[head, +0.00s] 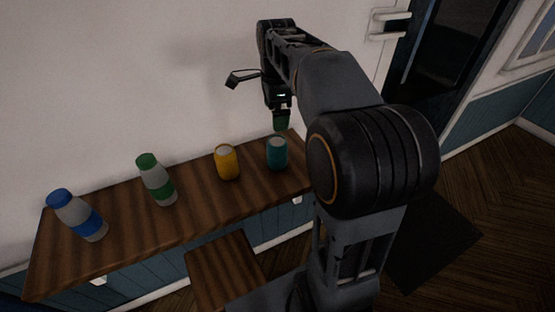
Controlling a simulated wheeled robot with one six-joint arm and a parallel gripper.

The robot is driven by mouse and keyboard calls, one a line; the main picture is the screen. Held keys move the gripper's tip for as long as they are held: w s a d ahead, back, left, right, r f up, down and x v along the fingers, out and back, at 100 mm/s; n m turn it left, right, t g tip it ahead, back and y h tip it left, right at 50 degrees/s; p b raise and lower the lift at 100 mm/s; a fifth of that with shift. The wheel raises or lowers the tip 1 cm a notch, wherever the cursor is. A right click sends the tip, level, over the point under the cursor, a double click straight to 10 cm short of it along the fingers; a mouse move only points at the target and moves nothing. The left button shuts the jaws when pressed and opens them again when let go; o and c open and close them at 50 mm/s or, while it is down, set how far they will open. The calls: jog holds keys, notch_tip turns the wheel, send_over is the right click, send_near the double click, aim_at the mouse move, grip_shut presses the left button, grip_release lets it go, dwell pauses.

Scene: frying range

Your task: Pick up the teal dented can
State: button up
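The teal can (277,155) stands upright near the right end of the wooden counter, partly beside my arm in the head view. Its dent cannot be made out at this size. My gripper (281,122) points down above the can, with a visible gap between them in the picture. Its tip looks dark green, and I cannot tell whether the fingers are open or shut.
On the wooden counter (120,240), a yellow can (228,162) stands just left of the teal can. Further left are a green-capped bottle (157,180) and a blue-capped bottle (78,216). A white wall (130,80) rises behind. A lower wooden surface (225,272) is in front.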

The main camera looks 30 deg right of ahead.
aim_at(278, 140)
jog(key=shift+w+d+f+m, duration=0.55)
jog(key=shift+f+m, duration=0.15)
jog(key=shift+m, duration=0.3)
notch_tip(278, 140, down, 7)
jog(key=shift+d+f+b, duration=0.1)
jog(key=shift+b, duration=0.25)
jog(key=shift+f+p, duration=0.3)
jog(key=shift+f, duration=2.6)
jog(key=shift+c, duration=0.3)
jog(key=c, duration=0.9)
